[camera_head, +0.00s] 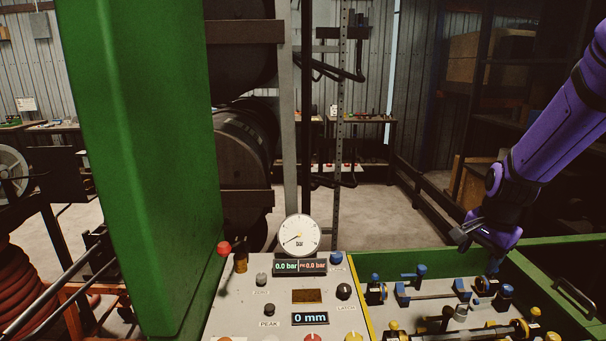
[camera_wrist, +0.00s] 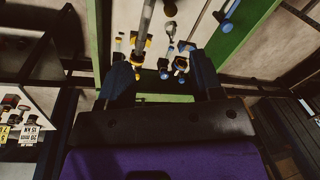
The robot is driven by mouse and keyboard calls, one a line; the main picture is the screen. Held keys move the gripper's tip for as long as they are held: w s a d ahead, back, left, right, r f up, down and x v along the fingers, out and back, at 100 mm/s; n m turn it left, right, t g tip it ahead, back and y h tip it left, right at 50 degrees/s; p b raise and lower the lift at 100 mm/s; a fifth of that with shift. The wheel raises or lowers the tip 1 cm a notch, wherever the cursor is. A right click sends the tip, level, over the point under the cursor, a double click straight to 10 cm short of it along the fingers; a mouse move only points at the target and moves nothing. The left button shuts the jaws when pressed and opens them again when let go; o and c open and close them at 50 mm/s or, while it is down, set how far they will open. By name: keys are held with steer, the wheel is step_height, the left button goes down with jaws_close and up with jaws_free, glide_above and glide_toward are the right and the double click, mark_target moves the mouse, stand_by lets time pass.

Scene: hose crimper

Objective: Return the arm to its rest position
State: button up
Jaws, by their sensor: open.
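My purple arm (camera_head: 560,110) reaches in from the right edge of the head view. My gripper (camera_head: 468,236) hangs at its end, above the far side of the green-edged fittings tray. In the wrist view my gripper (camera_wrist: 162,72) has its two dark fingers spread wide apart. Nothing shows held between them. Fittings with blue and yellow caps (camera_wrist: 165,66) show beyond the fingertips, apart from them.
The control panel (camera_head: 250,318) with a round pressure gauge (camera_head: 301,235) stands left of the tray. A tall green machine body (camera_head: 145,150) fills the left. The tray (camera_head: 565,250) holds several capped fittings (camera_head: 421,271). Dark shelving stands behind the arm.

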steer(key=s+a+r+n+t, duration=0.1)
steer(key=s+a+r+n, duration=0.1)
steer(key=s+r+n, duration=0.2)
steer(key=s+a+r+n+t, duration=0.1)
steer(key=s+a+r+n, duration=0.2)
steer(key=s+r, duration=0.5)
steer(key=s+a+r+n+t, duration=0.1)
steer(key=s+r+n, duration=0.4)
steer(key=s, duration=0.6)
steer(key=shift+a+r, duration=0.75)
